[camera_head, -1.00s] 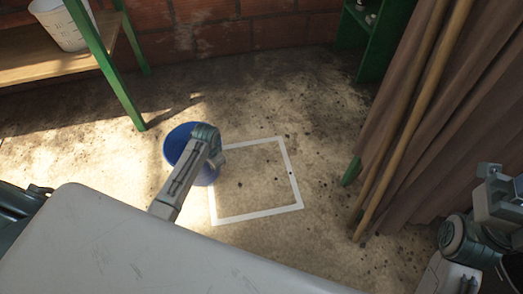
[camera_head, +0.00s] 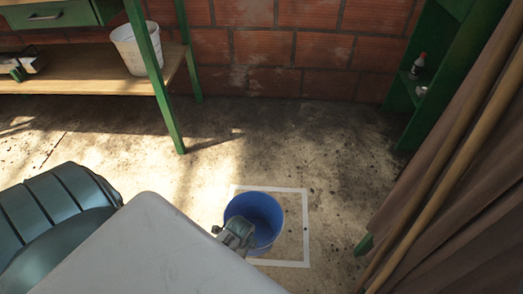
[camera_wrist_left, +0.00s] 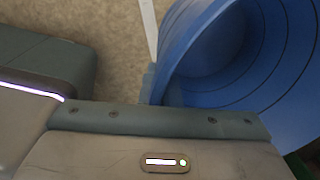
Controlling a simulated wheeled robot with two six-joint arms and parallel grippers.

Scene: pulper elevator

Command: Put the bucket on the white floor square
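The blue bucket (camera_head: 262,205) is upright in the head view and covers the left part of the white floor square (camera_head: 306,225). Its left side overlaps the square's left line. I cannot tell whether its base touches the floor. My left gripper (camera_head: 238,234) is at the bucket's near left rim and appears shut on it. In the left wrist view the bucket (camera_wrist_left: 235,55) fills the upper right, against the gripper, and a strip of the white line (camera_wrist_left: 149,25) shows beside it. The fingertips are mostly hidden. My right gripper is out of view.
A green cabinet (camera_head: 440,60), brown cloth (camera_head: 470,200) and wooden poles (camera_head: 465,140) are on the right. The floor between is clear.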

